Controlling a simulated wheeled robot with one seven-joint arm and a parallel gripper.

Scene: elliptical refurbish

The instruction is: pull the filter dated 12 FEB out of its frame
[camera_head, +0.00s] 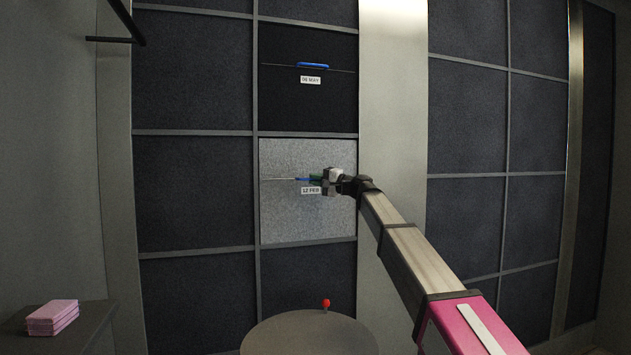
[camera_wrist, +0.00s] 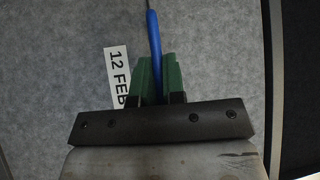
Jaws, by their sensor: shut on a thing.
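The filter dated 12 FEB (camera_head: 285,218) is a light grey square panel in the wall grid, in the middle row. Its white date label (camera_head: 311,190) sits just left of and below my gripper, and it also shows in the wrist view (camera_wrist: 117,75). A blue handle (camera_wrist: 154,45) on a thin bar crosses the filter's front. My gripper (camera_wrist: 158,78) has green fingers on both sides of the blue handle and is shut on it. In the head view my gripper (camera_head: 322,179) covers the handle's right part. The filter appears to sit within its frame.
A darker filter labelled 06 MAY (camera_head: 310,80) with its own blue handle (camera_head: 313,65) is directly above. Other dark panels surround it. A round table (camera_head: 290,335) is below, by a red knob (camera_head: 326,303). Pink blocks (camera_head: 53,317) lie on a side shelf at left.

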